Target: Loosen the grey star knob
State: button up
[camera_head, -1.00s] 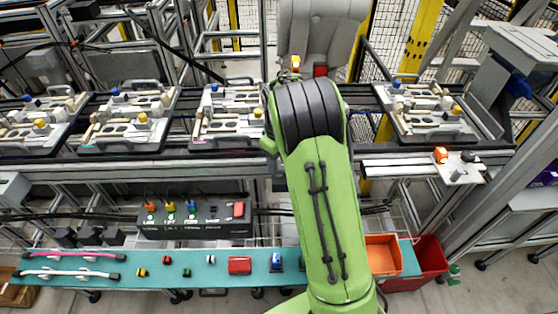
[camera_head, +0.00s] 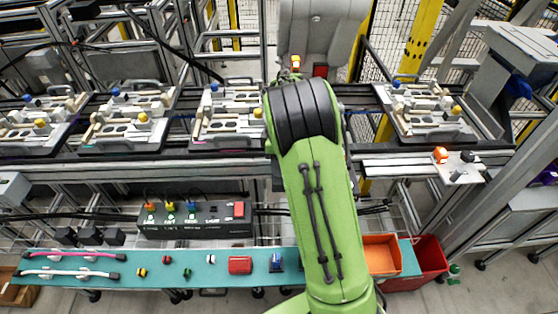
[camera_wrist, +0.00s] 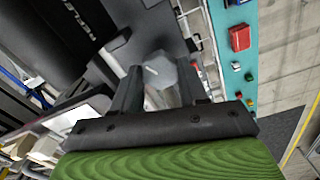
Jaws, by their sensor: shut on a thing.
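The grey star knob (camera_wrist: 161,68) shows in the wrist view as a grey rounded piece with a short pale line on its face. My gripper (camera_wrist: 158,86) has one dark finger on each side of it and is shut on it. The knob's lower part and its mount are hidden by the fingers and the gripper body. In the head view my green arm covers the gripper and the knob, so neither shows there.
Pallet fixtures (camera_head: 228,138) stand along the conveyor on both sides of my arm. A teal shelf (camera_head: 130,268) in front carries small coloured parts. A black control box (camera_head: 195,221) stands behind it. An orange bin (camera_head: 383,261) and a red bin (camera_head: 428,258) are at the right.

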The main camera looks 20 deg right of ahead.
jog(key=n, duration=0.4)
jog(key=shift+n+b, duration=0.3)
jog(key=shift+n, duration=0.1)
jog(key=n+b, duration=0.1)
jog(key=n, duration=0.2)
jog(key=shift+n, duration=0.3)
jog(key=n+b, duration=0.2)
jog(key=n, duration=0.2)
jog(key=shift+n+b, duration=0.95)
jog(key=shift+n, duration=1.05)
jog(key=shift+r, duration=0.1)
jog(key=o, duration=1.1)
jog(key=shift+c, duration=0.2)
